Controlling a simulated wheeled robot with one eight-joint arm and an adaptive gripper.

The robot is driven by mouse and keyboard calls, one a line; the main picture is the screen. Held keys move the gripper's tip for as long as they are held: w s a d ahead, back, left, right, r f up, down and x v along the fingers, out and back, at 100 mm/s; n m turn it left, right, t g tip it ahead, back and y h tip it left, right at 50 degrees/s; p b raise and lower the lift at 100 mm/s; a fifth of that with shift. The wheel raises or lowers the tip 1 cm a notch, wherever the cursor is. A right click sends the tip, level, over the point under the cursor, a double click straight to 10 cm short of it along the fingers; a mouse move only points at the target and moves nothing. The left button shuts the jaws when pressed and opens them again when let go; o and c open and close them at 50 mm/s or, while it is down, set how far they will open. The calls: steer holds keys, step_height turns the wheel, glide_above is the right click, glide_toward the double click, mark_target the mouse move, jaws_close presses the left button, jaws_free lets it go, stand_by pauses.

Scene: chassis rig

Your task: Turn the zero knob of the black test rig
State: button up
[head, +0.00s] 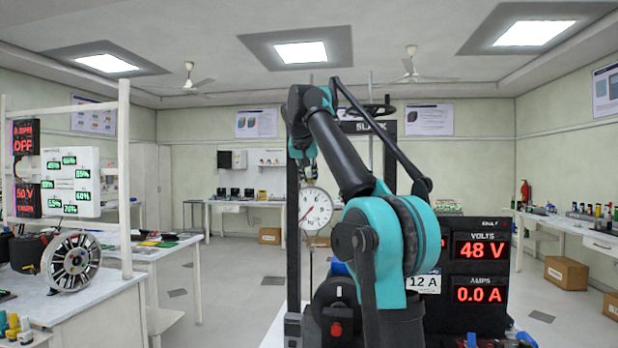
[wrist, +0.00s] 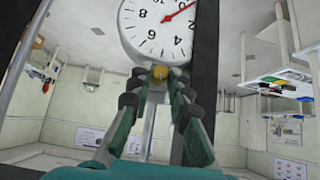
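The black test rig (head: 293,250) stands ahead, partly hidden by my arm. Its white round dial (head: 316,208) hangs between the posts, with a red hand pointing to the lower left. In the wrist view the dial (wrist: 160,30) shows upside down at the top. A small brass-coloured knob (wrist: 182,73) sits at the dial's rim there. My gripper (wrist: 160,77) has its fingers converging at this knob; whether they touch it cannot be told. In the head view my gripper (head: 308,168) is just above the dial, and the knob cannot be made out.
A black meter box (head: 478,270) reading 48 V and 0.0 A stands right of my arm. A handwheel (head: 365,110) tops the rig. A white bench (head: 90,300) with a motor wheel (head: 72,260) is at left. The floor (head: 255,270) between bench and rig is clear.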

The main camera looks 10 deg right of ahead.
jaws_close()
steer(key=shift+a+h, duration=0.1)
steer(key=shift+h, duration=0.2)
steer(key=o, duration=0.8)
jaws_free()
steer(key=v, duration=1.2)
